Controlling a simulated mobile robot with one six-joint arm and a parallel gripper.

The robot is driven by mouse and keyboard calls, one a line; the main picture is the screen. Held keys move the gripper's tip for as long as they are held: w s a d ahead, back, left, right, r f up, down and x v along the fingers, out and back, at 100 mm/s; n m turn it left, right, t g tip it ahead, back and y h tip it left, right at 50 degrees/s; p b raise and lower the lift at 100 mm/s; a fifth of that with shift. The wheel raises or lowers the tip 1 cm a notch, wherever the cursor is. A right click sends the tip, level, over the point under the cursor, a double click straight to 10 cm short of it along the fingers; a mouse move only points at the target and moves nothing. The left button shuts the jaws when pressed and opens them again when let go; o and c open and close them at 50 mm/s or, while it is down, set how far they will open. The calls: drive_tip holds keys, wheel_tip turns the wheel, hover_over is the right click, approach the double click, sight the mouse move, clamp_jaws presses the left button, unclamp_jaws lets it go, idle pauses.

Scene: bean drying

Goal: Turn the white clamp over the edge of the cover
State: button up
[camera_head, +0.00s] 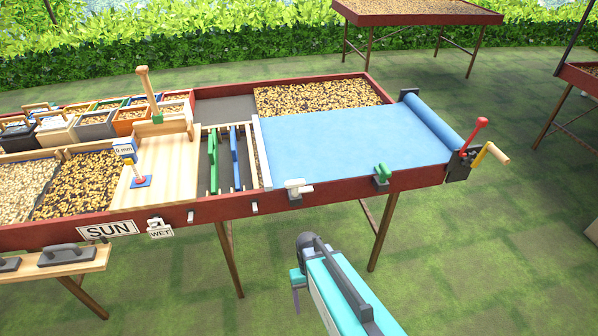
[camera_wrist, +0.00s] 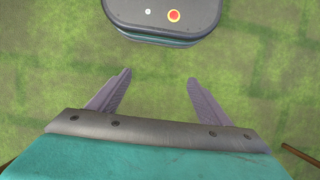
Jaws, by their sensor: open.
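The white clamp (camera_head: 297,187) sits on the front rail of the drying table, at the near left corner of the blue cover (camera_head: 350,142). Its handle points to the right, by the cover's edge; I cannot tell whether it touches the cover. A green clamp (camera_head: 382,172) sits further right on the same rail. My gripper (camera_head: 296,290) is in front of the table and below its rail, well apart from the white clamp. In the wrist view my gripper (camera_wrist: 158,95) is open and empty, with grass below it.
The cover runs from a roller (camera_head: 435,120) with a red-knobbed lever (camera_head: 480,125) and a wooden crank handle (camera_head: 497,153). Left are a wooden board (camera_head: 165,170), green and blue dividers, a SUN sign (camera_head: 108,229) and a WET tag (camera_head: 160,232). Table legs stand below. Grass in front is clear.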

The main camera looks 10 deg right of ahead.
drive_tip(key=w+r+t+p, duration=0.1)
drive_tip(key=w+r+p, duration=0.2)
drive_tip(key=w+r, duration=0.65)
drive_tip(key=w+r+t+p, duration=0.1)
drive_tip(key=w+r+p, duration=0.2)
drive_tip(key=w+r, duration=0.65)
wheel_tip(320, 180, up, 28)
drive_tip(key=r+t+p, duration=0.1)
drive_tip(key=t+p, duration=0.1)
drive_tip(key=p, duration=0.4)
hover_over(295, 181)
drive_tip(key=shift+f, duration=0.25)
drive_tip(key=shift+f, duration=0.15)
drive_tip(key=shift+f+b, duration=3.05)
drive_tip(key=shift+f, duration=3.8)
